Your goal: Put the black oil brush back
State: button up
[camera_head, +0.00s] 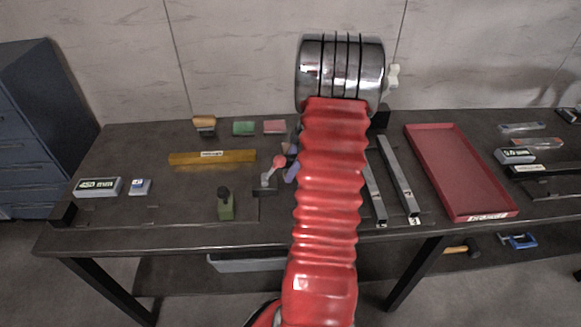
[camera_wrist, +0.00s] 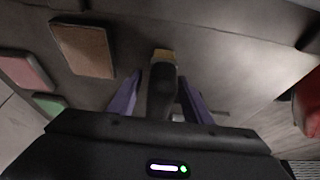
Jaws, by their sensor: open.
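In the wrist view the black oil brush (camera_wrist: 162,92) has a dark handle and a tan tip and points away from the camera. My gripper (camera_wrist: 163,82) is open, with one purple finger on each side of the brush. A gap shows on both sides near the fingertips; contact lower down is hidden. In the head view my gripper (camera_head: 291,166) shows only partly, over the middle of the bench, left of my red arm.
The dark bench (camera_head: 130,145) carries a tan block (camera_head: 204,122), a green block (camera_head: 243,128), a pink block (camera_head: 273,127), a yellow bar (camera_head: 212,157) and an olive bottle-like item (camera_head: 225,207). Metal bars (camera_head: 398,175) and a red tray (camera_head: 460,172) lie right of my arm.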

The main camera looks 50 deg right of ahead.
jog(key=v, duration=1.2)
jog(key=shift+r, duration=0.1)
jog(key=shift+w+a, duration=0.1)
dwell(0.6)
jog(key=w+a+r+m+h, duration=0.1)
jog(key=w+a+r+m, duration=0.3)
jog(key=a, duration=0.8)
jog(key=w+a+r+n+h, duration=0.1)
jog(key=a+r, duration=0.5)
jog(key=a, duration=0.6)
jog(key=s+a+m+t, duration=0.1)
jog(key=s+a, duration=0.3)
jog(key=a, duration=0.6)
jog(key=s+a+r+m+t+h, duration=0.1)
jog(key=s+a+m, duration=0.3)
jog(key=a, duration=0.7)
jog(key=shift+s, duration=0.8)
